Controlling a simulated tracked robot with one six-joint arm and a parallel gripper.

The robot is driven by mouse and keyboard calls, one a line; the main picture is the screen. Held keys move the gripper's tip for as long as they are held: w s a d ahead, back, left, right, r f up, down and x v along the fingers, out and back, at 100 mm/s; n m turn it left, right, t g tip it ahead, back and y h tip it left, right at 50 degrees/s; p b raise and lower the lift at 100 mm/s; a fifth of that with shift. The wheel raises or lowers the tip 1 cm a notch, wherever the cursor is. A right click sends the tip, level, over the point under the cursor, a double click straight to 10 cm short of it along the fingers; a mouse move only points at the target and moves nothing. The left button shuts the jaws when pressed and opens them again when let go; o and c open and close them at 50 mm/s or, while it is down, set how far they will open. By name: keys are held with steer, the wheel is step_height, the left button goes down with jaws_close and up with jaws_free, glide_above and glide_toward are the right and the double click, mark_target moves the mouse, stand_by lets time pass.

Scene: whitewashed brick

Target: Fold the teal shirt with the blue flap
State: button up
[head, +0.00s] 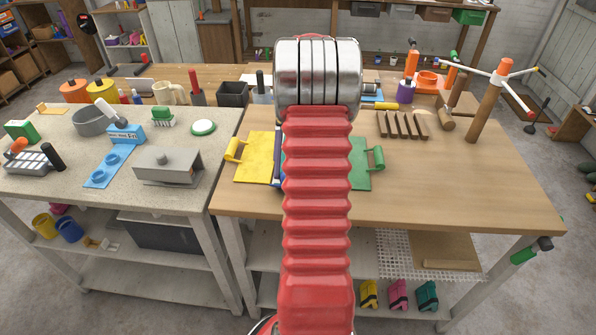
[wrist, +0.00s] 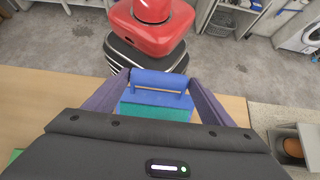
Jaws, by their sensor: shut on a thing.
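In the wrist view my gripper (wrist: 160,77) is shut on the handle bar of the blue flap (wrist: 157,97), one finger at each end of the bar. The teal shirt (wrist: 155,113) shows as a strip against the flap, on the side toward the camera; the rest of it is hidden by the gripper body. In the head view my red arm covers the middle of the folding board and hides the gripper and shirt. The yellow flap (head: 256,160) lies left of my arm and the green flap (head: 361,165) right, each with a handle. A blue edge (head: 278,172) shows beside the yellow flap.
Wooden slats (head: 402,125) and a peg stand (head: 487,108) are on the wooden table's right. The speckled left table (head: 60,178) holds a grey box (head: 166,167), a blue plate (head: 106,168) and other items. The wooden table's front right (head: 470,190) is clear.

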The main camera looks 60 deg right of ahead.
steer(key=shift+w+d+f, duration=0.1)
steer(key=shift+w+d, duration=0.1)
steer(key=shift+d, duration=0.1)
steer(key=o, duration=1.4)
steer(key=shift+c, duration=0.2)
steer(key=shift+s+a, duration=0.1)
steer(key=shift+a, duration=0.05)
